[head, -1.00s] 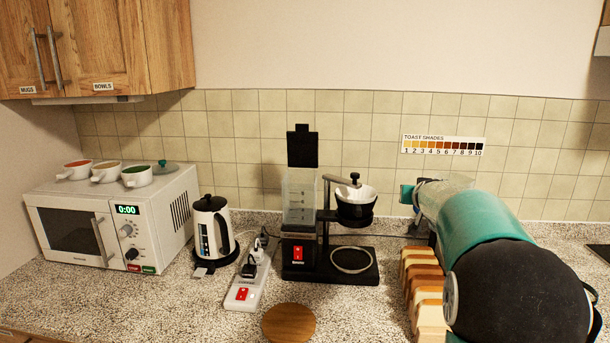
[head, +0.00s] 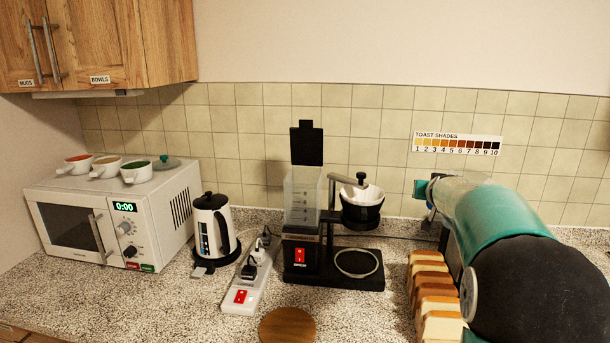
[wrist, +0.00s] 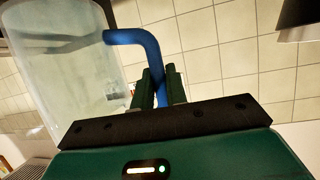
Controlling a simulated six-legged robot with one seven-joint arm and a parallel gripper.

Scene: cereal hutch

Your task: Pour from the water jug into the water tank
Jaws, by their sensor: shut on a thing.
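The water tank (head: 302,198) is a clear, marked box at the back left of the black coffee maker (head: 300,262). Its black lid (head: 307,145) stands open, straight up. In the wrist view, the water jug (wrist: 75,65) is a large translucent vessel at the upper left with a blue handle (wrist: 150,52). My gripper (wrist: 163,88) is shut on that handle, its dark green fingers on either side. How much water the jug holds is unclear. In the head view my arm fills the right side, well right of the tank, and I cannot make out the jug clearly.
Bread slices (head: 433,300) lie below my arm. A wooden disc (head: 287,325) is at the front.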

